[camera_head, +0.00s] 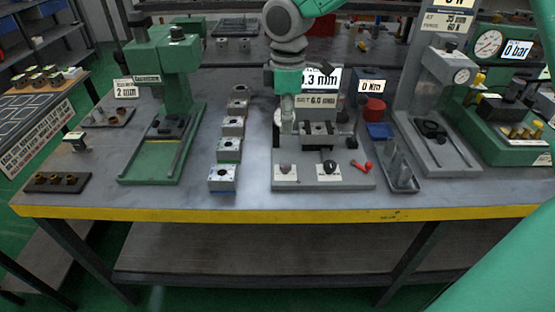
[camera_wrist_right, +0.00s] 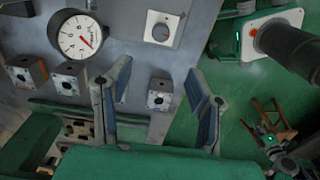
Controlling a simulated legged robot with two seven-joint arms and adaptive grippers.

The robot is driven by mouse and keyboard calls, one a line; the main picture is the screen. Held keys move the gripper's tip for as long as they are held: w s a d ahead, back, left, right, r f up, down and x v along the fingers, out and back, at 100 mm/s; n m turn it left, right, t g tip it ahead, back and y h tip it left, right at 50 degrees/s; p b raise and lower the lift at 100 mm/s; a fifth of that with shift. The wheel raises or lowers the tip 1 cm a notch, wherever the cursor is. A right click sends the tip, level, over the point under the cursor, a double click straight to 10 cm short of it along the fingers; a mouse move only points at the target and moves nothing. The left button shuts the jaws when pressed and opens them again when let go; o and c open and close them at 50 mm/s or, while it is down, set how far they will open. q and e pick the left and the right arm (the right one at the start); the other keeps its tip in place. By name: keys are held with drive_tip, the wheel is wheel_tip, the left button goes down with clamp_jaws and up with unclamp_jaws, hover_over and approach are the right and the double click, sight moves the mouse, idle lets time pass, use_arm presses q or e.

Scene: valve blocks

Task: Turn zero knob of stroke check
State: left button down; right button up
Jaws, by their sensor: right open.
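The stroke check fixture (camera_head: 350,182) stands mid-bench in the head view, with a grey base, a lit readout (camera_head: 320,78) ending in ".3 mm" and a sign (camera_head: 322,101) below it. Two dark knobs sit at its front on white labels, a left knob (camera_head: 285,168) and a right knob (camera_head: 329,167); the label text is too small to read. My right gripper (camera_head: 288,126) points down over the fixture's left part, above the left knob and apart from it. In the right wrist view its fingers (camera_wrist_right: 158,72) are spread, with nothing held. My left gripper is not in view.
A row of valve blocks (camera_head: 229,150) lies left of the fixture. A red lever (camera_head: 362,166) is on its right front, beside a grey tray (camera_head: 402,178). A green press (camera_head: 165,90) stands left and a grey press (camera_head: 430,90) right. A dial gauge (camera_wrist_right: 75,36) shows in the wrist view.

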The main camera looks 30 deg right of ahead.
sight(286, 164)
wheel_tip(286, 164, down, 13)
drive_tip(key=shift+b, duration=0.8)
drive_tip(key=shift+d+f, duration=0.1)
drive_tip(key=shift+f, duration=0.3)
clamp_jaws()
